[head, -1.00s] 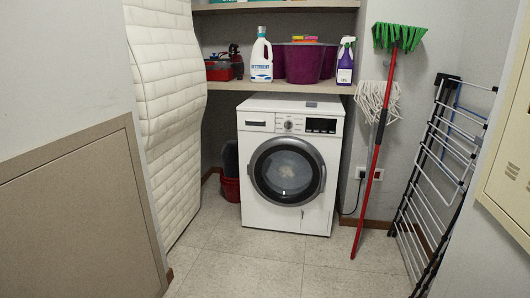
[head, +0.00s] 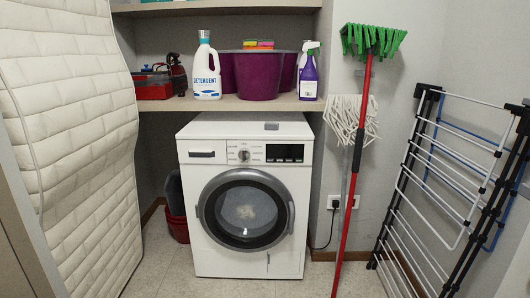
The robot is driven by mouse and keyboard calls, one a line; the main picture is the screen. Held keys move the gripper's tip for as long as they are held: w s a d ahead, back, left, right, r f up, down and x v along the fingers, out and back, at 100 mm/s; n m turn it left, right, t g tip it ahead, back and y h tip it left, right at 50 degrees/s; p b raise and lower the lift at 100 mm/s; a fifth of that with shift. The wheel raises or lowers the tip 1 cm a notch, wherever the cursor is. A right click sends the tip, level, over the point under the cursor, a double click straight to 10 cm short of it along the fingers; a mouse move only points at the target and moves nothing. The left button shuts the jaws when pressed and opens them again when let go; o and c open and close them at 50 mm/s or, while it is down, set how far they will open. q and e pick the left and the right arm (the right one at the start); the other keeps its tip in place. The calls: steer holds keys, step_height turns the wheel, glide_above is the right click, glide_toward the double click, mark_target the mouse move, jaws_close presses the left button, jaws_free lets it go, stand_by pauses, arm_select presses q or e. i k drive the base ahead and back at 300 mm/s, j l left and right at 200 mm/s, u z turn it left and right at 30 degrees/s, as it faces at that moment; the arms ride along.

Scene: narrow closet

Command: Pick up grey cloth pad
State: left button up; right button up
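A small flat grey pad (head: 271,127) lies on the top of the white washing machine (head: 245,200), near its front edge and right of the middle. It looks like the grey cloth pad, but it is too small to make out its texture. Neither of my grippers is in the head view.
A shelf (head: 180,104) above the machine holds a detergent bottle (head: 206,75), a purple tub (head: 258,80) and a purple spray bottle (head: 309,78). A red-handled broom (head: 362,140), mop (head: 350,118) and drying rack (head: 440,190) stand right. A white mattress (head: 70,130) leans left.

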mark_target(267, 126)
steer(key=i+u, duration=0.2)
steer(key=u, duration=0.25)
steer(key=i+l+u, duration=0.15)
steer(key=u, duration=0.3)
steer(key=i+l+u, duration=0.2)
steer(key=u, duration=0.25)
steer(key=i+l+u, duration=0.1)
steer(key=l, duration=0.25)
steer(key=i+l+u, duration=0.15)
steer(key=i+l, duration=0.15)
steer(key=i+l+u, duration=0.1)
steer(key=l, duration=0.3)
steer(key=i, duration=0.05)
